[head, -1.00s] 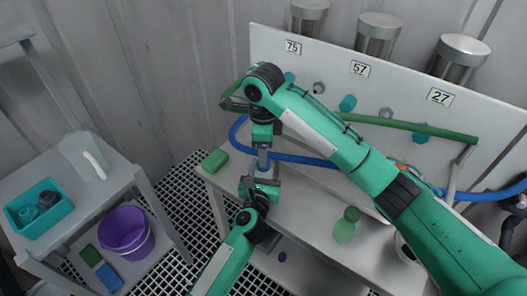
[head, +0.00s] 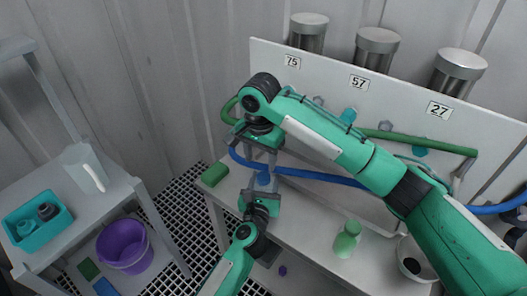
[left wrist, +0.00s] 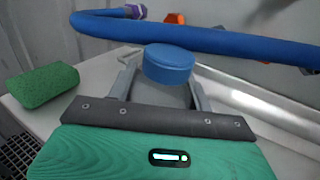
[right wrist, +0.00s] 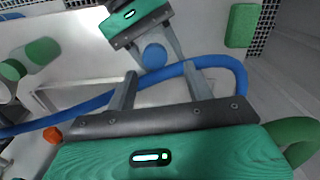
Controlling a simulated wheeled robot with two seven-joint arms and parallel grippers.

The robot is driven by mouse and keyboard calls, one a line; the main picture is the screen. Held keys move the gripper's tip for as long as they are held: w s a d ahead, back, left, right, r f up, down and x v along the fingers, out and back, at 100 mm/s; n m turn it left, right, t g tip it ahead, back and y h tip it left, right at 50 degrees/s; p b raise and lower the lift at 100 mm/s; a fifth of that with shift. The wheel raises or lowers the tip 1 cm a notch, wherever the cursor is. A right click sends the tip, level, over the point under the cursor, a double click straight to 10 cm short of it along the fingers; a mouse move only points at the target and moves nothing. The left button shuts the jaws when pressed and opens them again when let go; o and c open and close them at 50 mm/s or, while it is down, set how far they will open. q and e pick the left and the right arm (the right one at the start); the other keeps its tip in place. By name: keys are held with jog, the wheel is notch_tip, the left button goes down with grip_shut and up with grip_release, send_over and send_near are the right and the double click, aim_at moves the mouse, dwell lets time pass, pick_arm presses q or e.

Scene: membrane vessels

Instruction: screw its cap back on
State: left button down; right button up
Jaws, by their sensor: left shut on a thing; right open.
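My left gripper (head: 261,190) is shut on a pale grey bottle (left wrist: 170,95), with one finger on each side of it. A round blue cap (left wrist: 169,64) sits on the bottle's top; it also shows in the head view (head: 264,178) and the right wrist view (right wrist: 155,56). I cannot tell how tightly the cap is seated. My right gripper (head: 259,157) is open and empty above the cap, its fingers (right wrist: 160,78) spread apart. In the right wrist view the cap lies beyond the fingertips, clear of them.
A blue hose (head: 320,176) runs behind the bottle, and a green hose (head: 420,137) runs along the panel. A green block (head: 215,174) lies at the bench's left end. A green bottle (head: 347,240) stands to the right. A side cart holds a teal tray (head: 62,232).

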aim_at(264, 176)
jog(key=n, duration=0.3)
jog(key=shift+r+n, duration=0.2)
jog(key=shift+n, duration=0.1)
jog(key=n, duration=0.5)
jog(key=shift+a+r, duration=0.1)
jog(key=shift+r, duration=0.1)
jog(key=n, duration=0.6)
jog(key=shift+r+n, duration=0.2)
jog(key=shift+n, duration=0.1)
jog(key=n, duration=0.5)
jog(key=shift+r, duration=0.15)
jog(key=n, duration=0.3)
jog(key=shift+d+r, duration=0.1)
jog(key=shift+d, duration=0.15)
jog(key=n, duration=0.7)
jog(key=shift+d+r, duration=0.15)
jog(key=shift+d, duration=0.1)
jog(key=shift+f, duration=4.05)
